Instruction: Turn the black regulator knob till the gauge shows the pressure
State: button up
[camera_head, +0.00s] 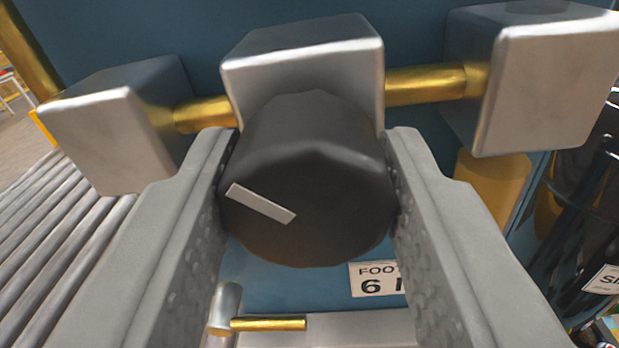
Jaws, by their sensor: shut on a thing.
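The black regulator knob (320,180) fills the middle of the view. A light grey pointer stripe on its face slants from upper left down to the right, on the left half of the face. My gripper (308,195) is shut on the knob, with one grey finger against its left side and one against its right. The knob sits on the front of a silver block (305,65) on a brass pipe. The gauge is not in view, so its reading cannot be seen.
Silver blocks stand left (95,130) and right (545,80) on the brass pipe (425,85). Below the knob are a label reading "FOO... 6" (375,279) and a small brass rod (268,324). Metal rollers (60,235) lie at left; dark shapes crowd the right.

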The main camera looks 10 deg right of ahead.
jog(key=shift+m, duration=0.4)
jog(key=m, duration=0.3)
jog(key=shift+m, duration=2.5)
jog(key=o, duration=1)
jog(key=shift+s, duration=0.1)
jog(key=v, duration=1.7)
jog(key=shift+s+a+f, duration=0.1)
jog(key=shift+a+f, duration=0.05)
jog(key=shift+a, duration=0.05)
